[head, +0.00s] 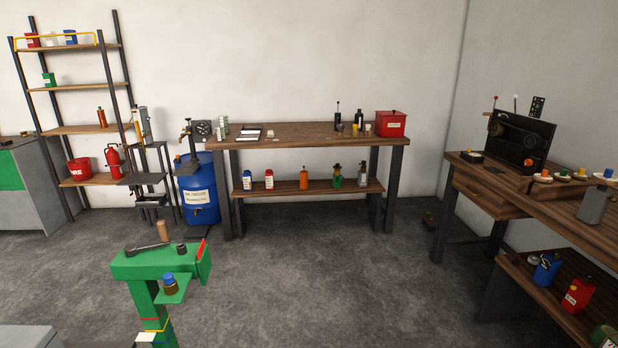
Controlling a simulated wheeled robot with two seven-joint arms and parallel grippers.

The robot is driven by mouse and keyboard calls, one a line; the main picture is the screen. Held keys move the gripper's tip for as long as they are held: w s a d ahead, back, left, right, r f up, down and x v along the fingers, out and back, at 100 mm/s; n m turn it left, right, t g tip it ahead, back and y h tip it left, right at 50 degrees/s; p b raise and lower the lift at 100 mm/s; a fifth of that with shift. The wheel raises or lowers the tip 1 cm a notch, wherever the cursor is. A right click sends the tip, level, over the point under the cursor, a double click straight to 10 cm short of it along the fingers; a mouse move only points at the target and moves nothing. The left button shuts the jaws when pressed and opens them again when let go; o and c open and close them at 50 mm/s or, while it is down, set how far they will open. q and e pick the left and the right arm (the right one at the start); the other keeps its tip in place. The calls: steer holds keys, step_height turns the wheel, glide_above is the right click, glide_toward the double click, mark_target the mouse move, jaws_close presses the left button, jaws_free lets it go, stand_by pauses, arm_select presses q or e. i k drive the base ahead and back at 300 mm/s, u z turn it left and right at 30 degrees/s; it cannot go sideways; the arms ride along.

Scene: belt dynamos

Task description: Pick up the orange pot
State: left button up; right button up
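Several small coloured pots or caps stand on pale round dishes on the right-hand wooden bench (560,205). An orange round thing (528,162) also shows by the dark upright panel. Neither of my grippers is in view.
A green stand (150,265) with tools is front left. A long workbench (300,140) lines the back wall. The middle floor (330,265) is clear.

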mark_target(304, 175)
steer(key=z, duration=0.25)
steer(key=i, duration=4.25)
steer(key=u, duration=1.15)
steer(key=i, duration=1.15)
steer(key=u, duration=0.5)
